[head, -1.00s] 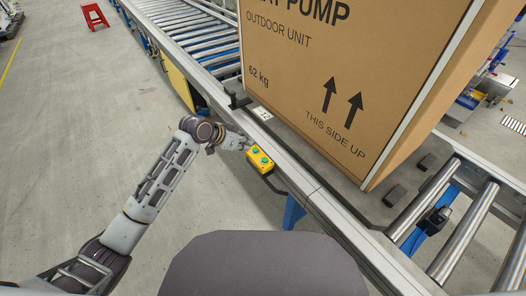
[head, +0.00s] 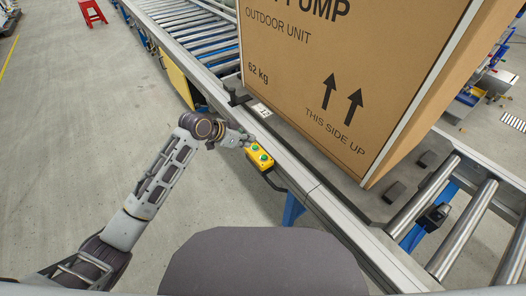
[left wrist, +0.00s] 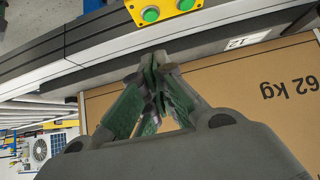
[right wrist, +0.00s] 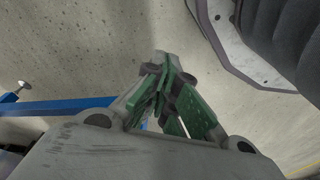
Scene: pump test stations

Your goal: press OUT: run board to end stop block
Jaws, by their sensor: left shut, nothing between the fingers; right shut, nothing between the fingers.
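A yellow button box (head: 259,156) with two green buttons is mounted on the near side of the conveyor. It also shows at the top of the left wrist view (left wrist: 167,10). My left gripper (head: 245,139) is shut and empty, close beside the box at its upper left end. Whether it touches a button cannot be told. The grey board (head: 372,207) lies on the conveyor under a large heat pump carton (head: 300,75). A dark block (head: 235,97) stands at the carton's left corner; whether it is the end stop cannot be told. My right gripper (right wrist: 163,68) is shut and empty above the floor.
Conveyor rollers (head: 465,232) lie bare at the right, and more rollers (head: 190,30) run away behind. A blue conveyor leg (head: 291,210) stands under the rail. A red stool (head: 92,12) is far off at the left. The floor at the left is clear.

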